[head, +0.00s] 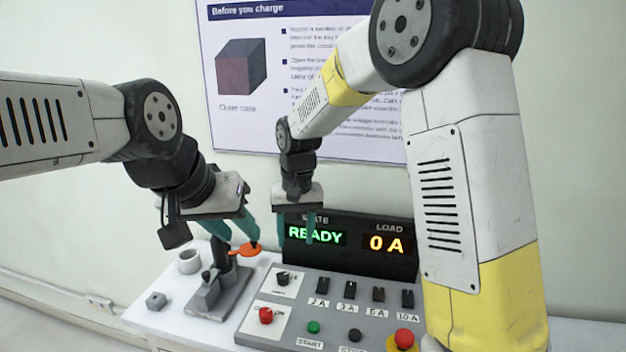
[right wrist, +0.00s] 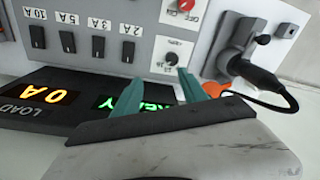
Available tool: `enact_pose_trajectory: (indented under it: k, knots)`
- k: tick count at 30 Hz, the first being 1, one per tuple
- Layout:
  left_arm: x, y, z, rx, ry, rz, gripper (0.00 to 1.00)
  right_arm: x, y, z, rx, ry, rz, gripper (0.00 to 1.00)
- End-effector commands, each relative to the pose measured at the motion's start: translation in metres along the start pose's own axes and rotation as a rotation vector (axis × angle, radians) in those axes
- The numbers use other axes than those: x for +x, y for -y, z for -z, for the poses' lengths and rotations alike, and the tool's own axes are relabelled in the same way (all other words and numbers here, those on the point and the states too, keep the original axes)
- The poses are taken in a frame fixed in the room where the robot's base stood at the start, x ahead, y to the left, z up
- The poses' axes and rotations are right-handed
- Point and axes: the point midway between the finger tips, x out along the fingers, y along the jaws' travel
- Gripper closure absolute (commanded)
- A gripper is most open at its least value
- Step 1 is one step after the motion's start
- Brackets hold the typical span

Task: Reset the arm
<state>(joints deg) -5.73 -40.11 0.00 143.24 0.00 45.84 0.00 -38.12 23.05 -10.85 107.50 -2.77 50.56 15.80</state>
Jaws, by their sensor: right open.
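My right gripper (head: 302,228) points down in front of the dark display (head: 350,265). In the right wrist view (right wrist: 158,88) its teal fingers are open and empty, with the orange piece (right wrist: 215,88) beyond one of them.
The grey panel (head: 330,305) carries several black switches, a small rotary knob (head: 284,279), a red knob (head: 266,315), a green button (head: 314,327) and a red button (head: 404,338). The display reads READY and 0 A. A grey fixture (head: 215,295), white cup (head: 189,262) and grey block (head: 156,300) stand left.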

Motion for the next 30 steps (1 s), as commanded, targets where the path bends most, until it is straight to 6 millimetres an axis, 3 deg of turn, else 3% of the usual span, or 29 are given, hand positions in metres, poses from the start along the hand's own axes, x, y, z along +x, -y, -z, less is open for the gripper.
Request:
enact_pose_trajectory:
  k: [1, 6, 15, 24, 30]
  knots:
    - [0.000, 0.000, 0.000, 0.000, 0.000, 0.000, 0.64, -0.019, -0.015, -0.006, 0.019, -0.027, 0.024, 0.50]
    - [0.000, 0.000, 0.000, 0.000, 0.000, 0.000, 0.64, -0.067, -0.056, -0.036, 0.056, -0.109, 0.083, 0.50]
    - [0.000, 0.000, 0.000, 0.000, 0.000, 0.000, 0.64, -0.126, -0.113, -0.107, 0.112, -0.277, 0.131, 0.50]
    - [0.000, 0.000, 0.000, 0.000, 0.000, 0.000, 0.64, -0.151, -0.146, -0.183, 0.155, -0.446, 0.102, 0.50]
    - [0.000, 0.000, 0.000, 0.000, 0.000, 0.000, 0.64, -0.152, -0.153, -0.210, 0.170, -0.506, 0.073, 0.50]
